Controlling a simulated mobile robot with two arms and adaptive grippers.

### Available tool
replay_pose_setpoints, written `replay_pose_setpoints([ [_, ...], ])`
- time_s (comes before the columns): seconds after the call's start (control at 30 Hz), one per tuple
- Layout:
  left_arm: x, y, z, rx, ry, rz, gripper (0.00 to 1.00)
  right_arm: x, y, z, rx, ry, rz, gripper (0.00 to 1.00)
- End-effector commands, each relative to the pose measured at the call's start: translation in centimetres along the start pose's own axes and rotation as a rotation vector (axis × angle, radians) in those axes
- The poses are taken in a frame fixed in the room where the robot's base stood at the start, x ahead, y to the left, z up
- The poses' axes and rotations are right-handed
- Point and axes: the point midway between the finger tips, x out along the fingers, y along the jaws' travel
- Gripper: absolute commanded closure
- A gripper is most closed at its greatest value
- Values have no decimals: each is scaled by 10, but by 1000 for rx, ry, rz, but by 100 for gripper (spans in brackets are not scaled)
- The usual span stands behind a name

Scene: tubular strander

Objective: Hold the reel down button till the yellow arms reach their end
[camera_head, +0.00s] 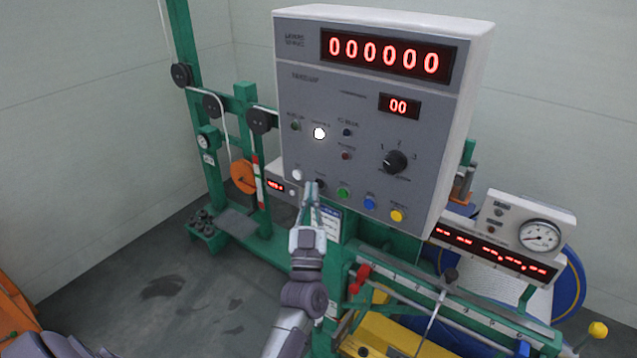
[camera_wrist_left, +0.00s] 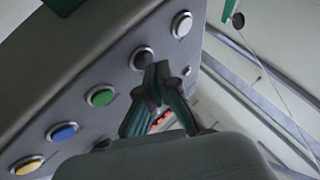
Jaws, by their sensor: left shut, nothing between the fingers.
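The grey control panel (camera_head: 330,100) carries a lower row of buttons: white (camera_head: 297,174), black (camera_head: 320,184), green (camera_head: 343,193), blue (camera_head: 370,202) and yellow (camera_head: 397,215). Their labels are too small to read, so I cannot tell which is reel down. My left gripper (camera_head: 311,186) is shut and empty, its tips at the black button. In the left wrist view, the gripper tips (camera_wrist_left: 161,72) overlap the edge of the black button (camera_wrist_left: 142,58); contact is unclear. A yellow machine part (camera_head: 390,338) shows low in the head view; I cannot tell whether it is the yellow arms.
A lamp (camera_head: 319,133) glows white on the panel, and the red display (camera_head: 385,53) reads zeros. A rotary knob (camera_head: 395,162) sits at right. Green machine frame (camera_head: 225,170) stands behind on the left. A gauge box (camera_head: 530,225) stands at right. Floor at lower left is open.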

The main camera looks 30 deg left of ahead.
Motion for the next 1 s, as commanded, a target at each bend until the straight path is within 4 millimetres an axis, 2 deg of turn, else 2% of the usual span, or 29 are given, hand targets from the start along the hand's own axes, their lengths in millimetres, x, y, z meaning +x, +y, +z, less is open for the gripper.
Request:
replay_pose_setpoints([
  [0.47,-6,-4,-5,1,-1,-1,100,-5,0,0,0,0,0,60],
  [1.0,-38,-28,-28,1,0,0,100,-22,0,-2,0,0,0,60],
])
